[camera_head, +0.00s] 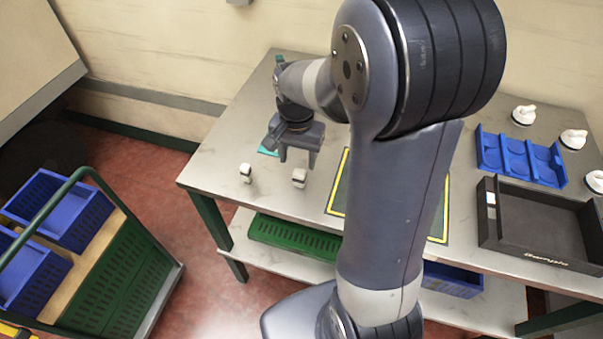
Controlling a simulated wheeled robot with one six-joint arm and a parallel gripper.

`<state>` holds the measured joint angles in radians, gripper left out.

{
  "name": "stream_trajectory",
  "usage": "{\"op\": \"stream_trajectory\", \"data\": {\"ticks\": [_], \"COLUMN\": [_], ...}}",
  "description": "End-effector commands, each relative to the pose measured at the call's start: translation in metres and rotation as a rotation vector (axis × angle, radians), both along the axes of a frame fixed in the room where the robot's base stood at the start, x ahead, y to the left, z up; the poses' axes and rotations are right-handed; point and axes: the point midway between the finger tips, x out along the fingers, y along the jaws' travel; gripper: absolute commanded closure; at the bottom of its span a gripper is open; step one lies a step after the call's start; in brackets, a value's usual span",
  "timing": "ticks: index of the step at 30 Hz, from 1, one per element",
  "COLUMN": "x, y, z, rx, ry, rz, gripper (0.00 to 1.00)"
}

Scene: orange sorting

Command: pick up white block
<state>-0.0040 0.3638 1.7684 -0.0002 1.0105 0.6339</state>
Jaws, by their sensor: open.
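Two small white blocks with dark parts lie on the left part of the metal table (222,163). One white block (246,173) is nearer the table's left edge. The other white block (299,178) is to its right, just below my gripper in the picture. I see nothing between the fingers. Whether the fingertips are level with the block cannot be told from this view.
A yellow-edged dark mat (336,196) is partly hidden by my arm. At right are a blue tray (521,160), a black bin (545,222) and white knobbed parts (524,114). A green cart (130,270) with blue crates stands left.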

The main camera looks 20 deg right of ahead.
Motion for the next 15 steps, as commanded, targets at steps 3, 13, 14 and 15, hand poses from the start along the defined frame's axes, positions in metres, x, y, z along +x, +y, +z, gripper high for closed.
{"op": "stream_trajectory", "data": {"ticks": [3, 13, 14, 15], "x": [-0.001, -0.006, -0.007, -0.007], "y": [0.000, -0.002, -0.002, -0.002], "z": [-0.016, -0.046, -0.051, -0.056], "rx": [0.000, 0.000, 0.000, 0.000], "ry": [0.002, 0.005, 0.006, 0.004], "rz": [0.000, 0.001, 0.001, 0.001], "gripper": [0.47, 0.47, 0.47, 0.47]}}
